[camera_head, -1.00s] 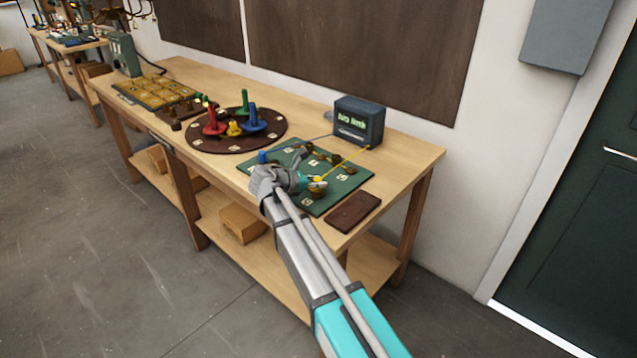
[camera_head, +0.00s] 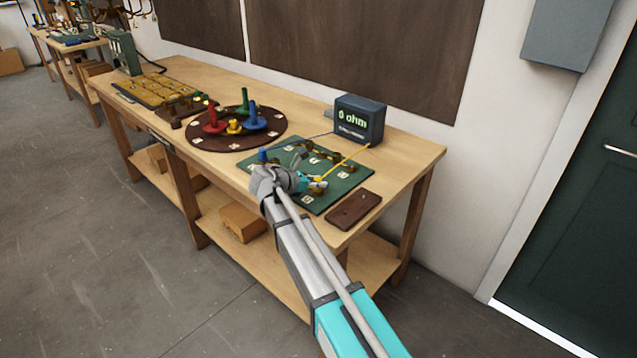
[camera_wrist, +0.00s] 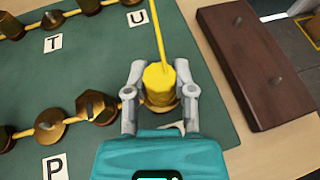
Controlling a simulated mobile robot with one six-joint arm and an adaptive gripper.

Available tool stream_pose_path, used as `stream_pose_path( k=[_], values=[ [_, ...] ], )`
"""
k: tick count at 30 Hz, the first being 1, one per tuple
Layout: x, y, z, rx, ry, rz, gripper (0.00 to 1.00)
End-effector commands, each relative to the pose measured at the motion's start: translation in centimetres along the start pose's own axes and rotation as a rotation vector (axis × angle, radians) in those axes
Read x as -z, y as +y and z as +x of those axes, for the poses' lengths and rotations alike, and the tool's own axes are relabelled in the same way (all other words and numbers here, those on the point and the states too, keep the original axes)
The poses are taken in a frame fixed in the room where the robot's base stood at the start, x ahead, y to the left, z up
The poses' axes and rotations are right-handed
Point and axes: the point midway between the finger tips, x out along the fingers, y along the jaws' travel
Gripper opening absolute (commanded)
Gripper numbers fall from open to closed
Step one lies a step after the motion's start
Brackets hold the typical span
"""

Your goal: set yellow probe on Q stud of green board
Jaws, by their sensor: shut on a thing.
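The yellow probe (camera_wrist: 158,80) is a short ribbed cylinder, upright between my fingers, with a yellow lead rising from it. My gripper (camera_wrist: 160,95) is shut on it, one finger on each side. A brass rim (camera_wrist: 160,105) shows under the probe, on the chain of brass parts; the probe appears seated on that stud, though the contact is hidden. The green board (camera_wrist: 90,75) shows labels T, U and P; no Q label is readable. In the head view my gripper (camera_head: 308,184) is over the board's front part (camera_head: 340,190), with the yellow probe (camera_head: 319,184) at its tip.
The meter (camera_head: 359,119) behind the board reads 0 ohm. A blue probe (camera_head: 262,156) stands at the board's left corner. A dark brown block (camera_wrist: 250,60) lies just right of the board. A round tray (camera_head: 275,131) with coloured pieces is at the left.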

Motion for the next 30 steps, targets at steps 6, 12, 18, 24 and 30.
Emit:
stream_pose_path(
  k=[6,12,18,24,30],
  values=[
    [0.19,-0.01,0.1,0.0,0.0,0.0,0.42],
    [0.18,-0.01,0.1,0.0,0.0,0.0,0.73],
    [0.18,-0.01,0.1,0.0,0.0,0.0,0.73],
    [0.19,-0.01,0.1,0.0,0.0,0.0,0.73],
    [0.19,-0.01,0.1,0.0,0.0,0.0,0.73]
  ],
)
